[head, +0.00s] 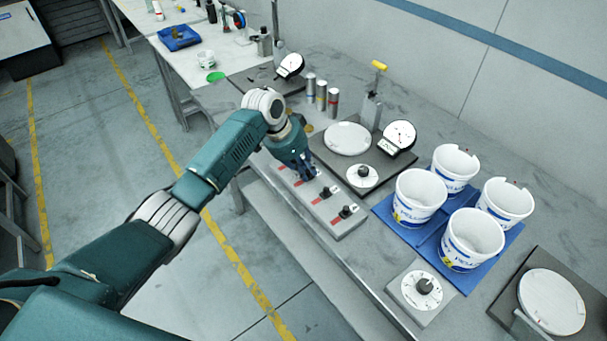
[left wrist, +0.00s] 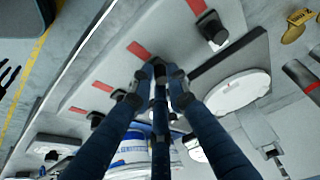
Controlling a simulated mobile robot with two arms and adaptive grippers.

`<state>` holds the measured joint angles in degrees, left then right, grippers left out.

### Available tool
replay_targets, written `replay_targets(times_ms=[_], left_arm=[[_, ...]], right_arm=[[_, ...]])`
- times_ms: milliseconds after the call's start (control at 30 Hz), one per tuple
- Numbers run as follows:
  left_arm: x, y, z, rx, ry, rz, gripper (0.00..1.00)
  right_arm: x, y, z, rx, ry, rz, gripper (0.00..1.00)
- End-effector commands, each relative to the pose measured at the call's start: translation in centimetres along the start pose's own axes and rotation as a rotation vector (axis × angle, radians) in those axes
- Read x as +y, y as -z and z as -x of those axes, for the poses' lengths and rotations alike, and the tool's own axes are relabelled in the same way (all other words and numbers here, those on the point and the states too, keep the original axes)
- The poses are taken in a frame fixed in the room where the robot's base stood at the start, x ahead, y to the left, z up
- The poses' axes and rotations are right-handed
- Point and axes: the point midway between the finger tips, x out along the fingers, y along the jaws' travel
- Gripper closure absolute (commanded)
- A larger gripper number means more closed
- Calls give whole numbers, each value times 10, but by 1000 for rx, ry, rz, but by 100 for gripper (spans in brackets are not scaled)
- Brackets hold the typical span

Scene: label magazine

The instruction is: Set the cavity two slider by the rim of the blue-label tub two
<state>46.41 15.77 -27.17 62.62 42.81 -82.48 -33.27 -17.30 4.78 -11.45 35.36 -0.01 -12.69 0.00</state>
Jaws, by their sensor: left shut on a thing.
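A grey slider panel (head: 348,228) with black slider knobs and red marks lies along the bench's front edge. My left gripper (head: 308,178) is over its far part and shut on a slider knob, which the fingers mostly hide. In the left wrist view the gripper (left wrist: 160,75) closes at the knob beside a red mark (left wrist: 138,50). Free knobs show on both sides, one being a near knob (left wrist: 212,28). I cannot read the slider numbers. White tubs with blue labels stand on a blue mat; the front tub (head: 470,240) bears a yellow figure that looks like a 2.
A dark plate (head: 372,183) with a white disc and dial stands just behind the panel. A square knob box (head: 422,295) sits before the blue mat (head: 487,272). Small cylinders (head: 321,95) stand farther back. The aisle floor left of the bench is clear.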

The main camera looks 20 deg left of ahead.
Motion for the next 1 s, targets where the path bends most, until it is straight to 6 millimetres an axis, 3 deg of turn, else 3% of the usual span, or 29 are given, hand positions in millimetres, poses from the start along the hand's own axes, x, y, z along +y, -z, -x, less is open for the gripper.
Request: replay_targets(times_ms=[33, 67, 133, 333, 433, 567, 1000], left_arm=[[-3, 1, 1, 4, 8, 1, 100], [-3, 1, 1, 5, 9, 1, 81], [-3, 1, 1, 5, 9, 1, 68], [-2, 1, 1, 5, 6, 0, 68], [-1, 1, 1, 5, 5, 0, 68], [-2, 1, 11, 5, 6, -1, 68], [-4, 1, 98, 6, 9, 1, 68]], right_arm=[[1, 8, 0, 13, -1, 0, 60], [1, 12, 0, 18, -2, 0, 60], [2, 17, 0, 26, -2, 0, 60], [-1, 14, 0, 21, 1, -2, 60], [-5, 1, 0, 3, 6, -2, 60], [-4, 2, 0, 3, 5, -2, 60], [-3, 4, 0, 6, 3, -1, 60]])
